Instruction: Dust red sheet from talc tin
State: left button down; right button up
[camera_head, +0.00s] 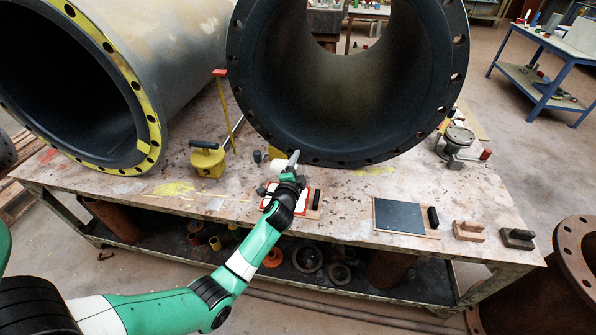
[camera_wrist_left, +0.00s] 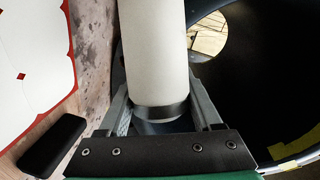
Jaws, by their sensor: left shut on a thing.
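My left gripper (camera_head: 287,168) is shut on the talc tin (camera_head: 277,165), a pale cylinder. In the left wrist view the tin (camera_wrist_left: 154,55) lies between the fingers, with a dark band near its lower end. The red sheet (camera_head: 301,205) lies on a board on the bench, just beneath and beside my gripper. In the left wrist view the sheet (camera_wrist_left: 35,55) shows mostly white, with a red border and small red patches. My wrist hides part of it in the head view. My right gripper is not in view.
A dark sheet (camera_head: 398,216) on a board and two small blocks (camera_head: 468,231) (camera_head: 517,238) lie to the right. Two large flanged pipes (camera_head: 150,110) (camera_head: 440,80) stand behind. A yellow weight (camera_head: 207,162) is left of my gripper. Bare bench shows between the boards.

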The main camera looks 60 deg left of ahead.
pick_arm(q)
jog(key=shift+r, duration=0.25)
notch_tip(320, 180, up, 8)
jog(key=w+d+n+t, duration=0.1)
jog(key=n+t, duration=0.1)
jog(key=n, duration=1)
jog(key=shift+h, duration=0.3)
jog(key=shift+w+r, duration=0.1)
jog(key=shift+w, duration=0.05)
